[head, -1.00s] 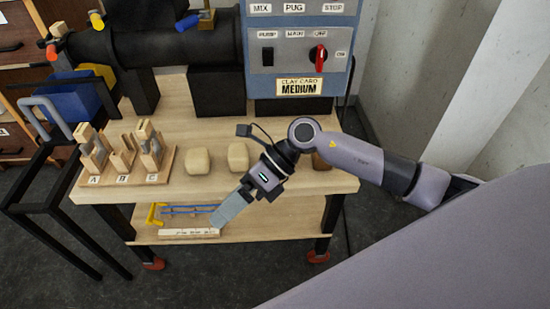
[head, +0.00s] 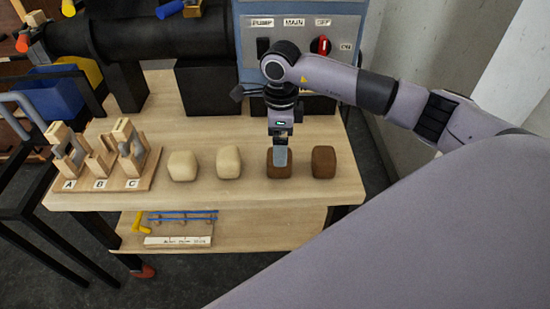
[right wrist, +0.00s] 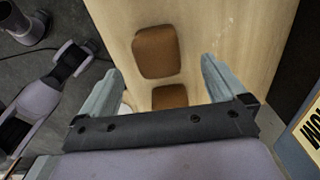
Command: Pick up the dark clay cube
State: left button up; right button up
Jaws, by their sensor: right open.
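Two dark brown clay cubes stand side by side on the wooden table. In the head view, the left dark cube (head: 279,170) is partly covered by my right gripper (head: 281,154), and the right dark cube (head: 323,161) is clear of it. My right gripper points down at the left dark cube, with nothing held. In the right wrist view, the open jaws (right wrist: 162,66) spread on either side of the brown cubes. One dark cube (right wrist: 156,52) shows whole there; the other (right wrist: 169,97) is partly hidden by the gripper body. Whether the fingers touch a cube is unclear. My left gripper is out of view.
Two pale clay cubes (head: 183,166) (head: 228,162) stand left of the dark ones. A wooden rack marked A, B, C (head: 104,172) is farther left. A black machine and a blue-grey control panel (head: 300,45) stand behind. The table's front edge is close to the cubes.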

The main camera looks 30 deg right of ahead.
notch_tip(320, 180, down, 6)
jog(key=shift+s+a+b, duration=0.15)
jog(key=shift+b, duration=0.2)
jog(key=c, duration=1.4)
jog(key=shift+r, duration=0.15)
jog(key=shift+c, duration=0.3)
